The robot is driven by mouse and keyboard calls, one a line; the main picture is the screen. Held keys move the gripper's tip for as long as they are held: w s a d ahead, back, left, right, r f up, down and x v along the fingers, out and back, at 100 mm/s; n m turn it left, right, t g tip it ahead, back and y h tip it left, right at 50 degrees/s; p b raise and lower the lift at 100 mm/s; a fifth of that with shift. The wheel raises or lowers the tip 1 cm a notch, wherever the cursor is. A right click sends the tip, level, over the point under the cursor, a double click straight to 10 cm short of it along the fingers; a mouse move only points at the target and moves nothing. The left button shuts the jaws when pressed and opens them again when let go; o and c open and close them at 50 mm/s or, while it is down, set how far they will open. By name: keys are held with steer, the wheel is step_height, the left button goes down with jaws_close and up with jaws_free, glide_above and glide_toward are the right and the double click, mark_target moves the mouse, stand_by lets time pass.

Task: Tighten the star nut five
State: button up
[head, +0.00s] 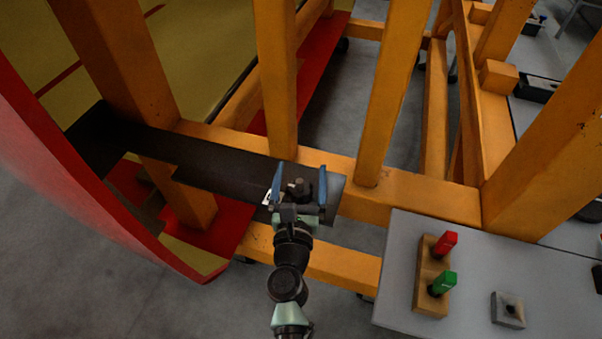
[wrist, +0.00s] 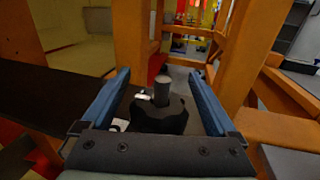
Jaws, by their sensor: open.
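A dark star nut (wrist: 160,115) with a dark round stud rising from its middle stands at the end of a black plate (head: 225,170). The nut also shows small in the head view (head: 297,189). My gripper (head: 299,170) is open, with its two blue fingers on either side of the nut. In the wrist view the gripper (wrist: 158,78) shows a gap between each finger and the nut. The nut's lower edge is partly hidden by the gripper's body. No number is readable on the nut.
Orange frame posts (head: 275,80) and a beam (head: 425,195) stand close behind and right of the nut. A curved red shell (head: 90,185) is at the left. A grey table (head: 470,300) at the right holds a wooden block (head: 430,293) with red and green tools.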

steer(key=c, duration=1.4)
